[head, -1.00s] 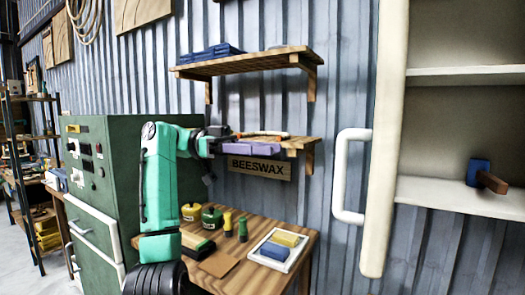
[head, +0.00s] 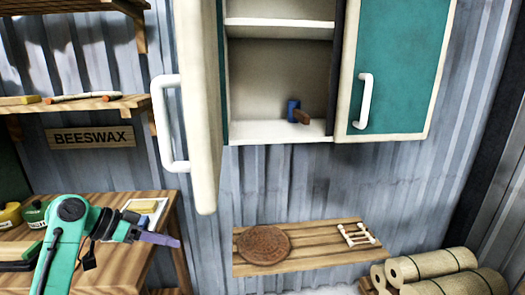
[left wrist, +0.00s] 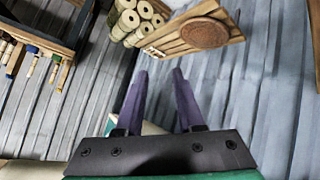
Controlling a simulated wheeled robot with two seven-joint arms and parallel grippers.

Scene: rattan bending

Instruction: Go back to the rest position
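My left gripper (head: 160,239) has purple fingers and is held low in front of the wooden workbench (head: 110,272) in the head view. In the left wrist view its two fingers (left wrist: 159,75) stand apart with nothing between them, so it is open and empty. My left arm is bent, with its elbow at the lower left of the head view. My right gripper is in neither view.
A cabinet with an open left door (head: 200,130) holds a blue-headed mallet (head: 293,110). A low wooden shelf (head: 320,262) bears a round brown disc (head: 263,245). Rolled mats (head: 432,265) lie at lower right. A beeswax sign (head: 92,136) hangs below a shelf (head: 80,104).

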